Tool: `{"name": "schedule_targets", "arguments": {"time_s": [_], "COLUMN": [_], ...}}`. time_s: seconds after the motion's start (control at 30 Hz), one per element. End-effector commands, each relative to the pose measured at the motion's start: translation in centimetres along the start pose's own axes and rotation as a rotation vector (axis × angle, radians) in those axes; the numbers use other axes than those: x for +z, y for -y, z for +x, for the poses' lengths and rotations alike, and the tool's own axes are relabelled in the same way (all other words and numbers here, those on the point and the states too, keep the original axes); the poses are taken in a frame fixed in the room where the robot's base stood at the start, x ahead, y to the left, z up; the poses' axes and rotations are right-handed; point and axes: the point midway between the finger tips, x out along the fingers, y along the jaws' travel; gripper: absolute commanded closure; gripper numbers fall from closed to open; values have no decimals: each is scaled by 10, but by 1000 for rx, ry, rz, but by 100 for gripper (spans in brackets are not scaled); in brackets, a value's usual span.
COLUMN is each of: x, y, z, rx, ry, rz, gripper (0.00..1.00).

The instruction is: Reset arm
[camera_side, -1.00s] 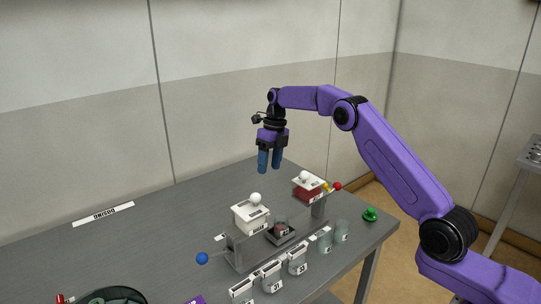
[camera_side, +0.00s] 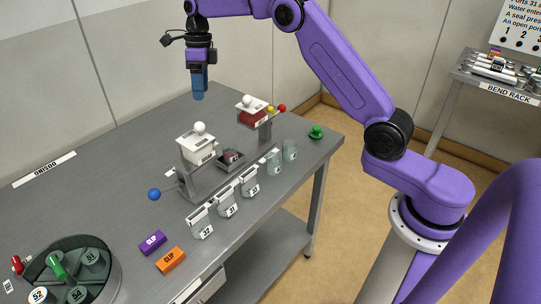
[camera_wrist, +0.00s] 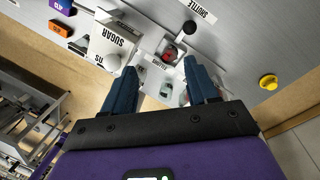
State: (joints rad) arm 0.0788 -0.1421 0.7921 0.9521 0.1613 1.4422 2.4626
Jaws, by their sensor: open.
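My gripper (camera_side: 198,92) hangs pointing down above the back part of the grey table (camera_side: 100,165). In the side view it is behind and above the rack, clear of everything. In the wrist view my gripper (camera_wrist: 160,88) shows its two blue fingers spread apart with nothing held between them. The rack carries a white box with a white knob (camera_side: 197,146) and a red-and-white box (camera_side: 252,112). In the side view one finger nearly covers the other.
Several labelled clear jars (camera_side: 228,203) stand along the rack's front. A dark round tray (camera_side: 112,270), a purple clip block (camera_side: 152,242) and an orange clip block (camera_side: 171,260) are at front left. A green knob (camera_side: 316,131) sits near the right edge.

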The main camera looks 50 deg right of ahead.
Motion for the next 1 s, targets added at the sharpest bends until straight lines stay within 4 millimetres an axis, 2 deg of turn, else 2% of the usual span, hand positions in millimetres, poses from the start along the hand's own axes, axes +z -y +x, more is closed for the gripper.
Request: {"name": "schedule_targets", "arguments": {"time_s": [0.03,0.27,0.47,0.7,0.87,1.0], "x": [0,-14,-46,-104,-153,-200], "y": [-18,-91,-152,-214,-247,-269], "z": [-4,-8,-8,-4,2,10], "rx": [-5,-16,-16,-7,5,23], "ry": [-7,-41,-72,-111,-138,-162], "rz": [-120,-677,-1165,-1756,-2152,-2500], "gripper": [42,42,42,42,42,42]}}
